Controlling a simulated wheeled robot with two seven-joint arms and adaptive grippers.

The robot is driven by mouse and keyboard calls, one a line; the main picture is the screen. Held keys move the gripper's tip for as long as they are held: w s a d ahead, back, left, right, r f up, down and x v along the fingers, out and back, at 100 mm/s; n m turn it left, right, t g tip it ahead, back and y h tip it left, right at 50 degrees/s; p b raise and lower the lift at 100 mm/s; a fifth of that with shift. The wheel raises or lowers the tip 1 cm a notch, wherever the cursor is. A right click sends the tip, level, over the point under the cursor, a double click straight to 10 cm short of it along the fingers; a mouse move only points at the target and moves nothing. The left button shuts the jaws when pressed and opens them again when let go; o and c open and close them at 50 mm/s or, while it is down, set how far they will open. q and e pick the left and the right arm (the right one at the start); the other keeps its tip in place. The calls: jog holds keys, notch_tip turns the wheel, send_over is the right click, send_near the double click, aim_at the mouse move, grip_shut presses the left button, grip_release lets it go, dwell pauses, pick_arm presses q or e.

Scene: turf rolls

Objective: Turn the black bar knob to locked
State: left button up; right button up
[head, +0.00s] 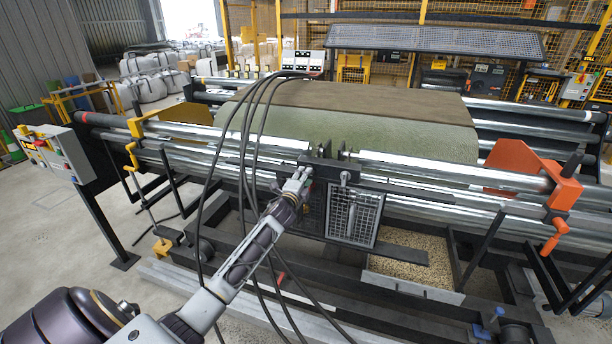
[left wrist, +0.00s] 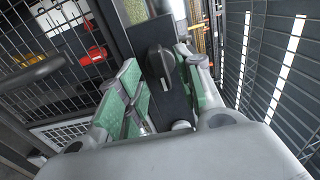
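The black bar knob (left wrist: 161,62) sits on a dark plate (left wrist: 176,108) in the left wrist view. Its bar runs roughly along the plate in that picture. My left gripper (left wrist: 156,72) is open, with one green-padded finger on each side of the knob. I cannot tell whether either finger touches it. In the head view my left gripper (head: 303,174) is at the dark bracket on the front of the roller machine. The knob cannot be made out there. No lock markings are readable. My right gripper is in neither view.
Black cables (head: 245,150) hang in front of the machine near my left arm. Chrome rollers (head: 420,170) run across it, with a turf roll (head: 400,128) behind. A mesh panel (head: 353,218) hangs right of the gripper, above a pellet tray (head: 412,286). An orange bracket (head: 515,162) stands right.

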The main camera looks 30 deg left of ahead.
pick_arm(q)
jog(key=shift+x, duration=1.2)
grip_shut()
